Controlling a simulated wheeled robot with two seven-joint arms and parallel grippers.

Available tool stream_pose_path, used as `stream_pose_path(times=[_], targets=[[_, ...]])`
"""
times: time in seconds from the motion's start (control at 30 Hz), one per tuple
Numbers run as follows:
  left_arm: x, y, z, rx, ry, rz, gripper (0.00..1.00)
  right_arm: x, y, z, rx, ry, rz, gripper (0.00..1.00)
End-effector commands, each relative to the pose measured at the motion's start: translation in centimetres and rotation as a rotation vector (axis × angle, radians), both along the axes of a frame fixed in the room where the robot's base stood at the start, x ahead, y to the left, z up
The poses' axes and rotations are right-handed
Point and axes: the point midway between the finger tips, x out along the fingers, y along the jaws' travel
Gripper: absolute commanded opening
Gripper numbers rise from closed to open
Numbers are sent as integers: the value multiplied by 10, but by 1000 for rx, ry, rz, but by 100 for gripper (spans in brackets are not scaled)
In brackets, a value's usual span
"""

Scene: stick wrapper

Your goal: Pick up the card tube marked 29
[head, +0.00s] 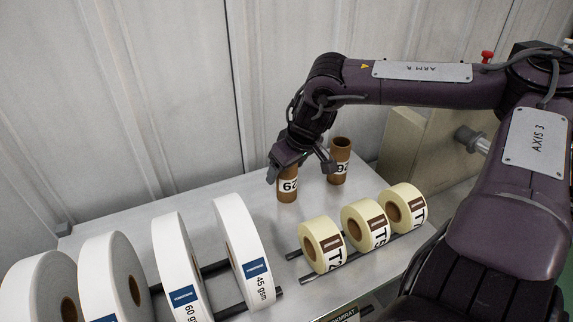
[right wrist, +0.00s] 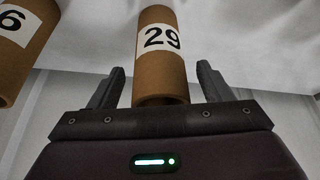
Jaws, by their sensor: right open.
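The card tube marked 29 (head: 287,192) is a brown cardboard cylinder standing upright on the grey table. Its white label appears upside down in the head view and reads 29 in the right wrist view (right wrist: 161,38). My right gripper (head: 300,173) is open at the tube's upper part, and its top is hidden behind the gripper. In the right wrist view, the tube lies between the two spread fingers, with a visible gap on each side. My left gripper is not in view.
A second brown tube (head: 339,160) stands close by on the right; its label ends in 6 in the right wrist view (right wrist: 22,45). Cream rolls (head: 321,245) and large white rolls (head: 243,240) sit on dark rails in front. A pale wall (head: 150,90) rises behind.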

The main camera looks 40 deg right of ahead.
Motion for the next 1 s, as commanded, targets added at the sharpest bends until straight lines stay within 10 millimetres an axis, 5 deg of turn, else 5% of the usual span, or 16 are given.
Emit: stream_pose_path(times=[0.23, 0.6, 1.0], targets=[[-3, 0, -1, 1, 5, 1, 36, 0, 0, -1, -1, 0, 0, 73], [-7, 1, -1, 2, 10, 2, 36, 0, 0, -1, 0, 0, 0, 24], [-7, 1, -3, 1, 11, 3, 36, 1, 0, 8, -1, -4, 1, 24]])
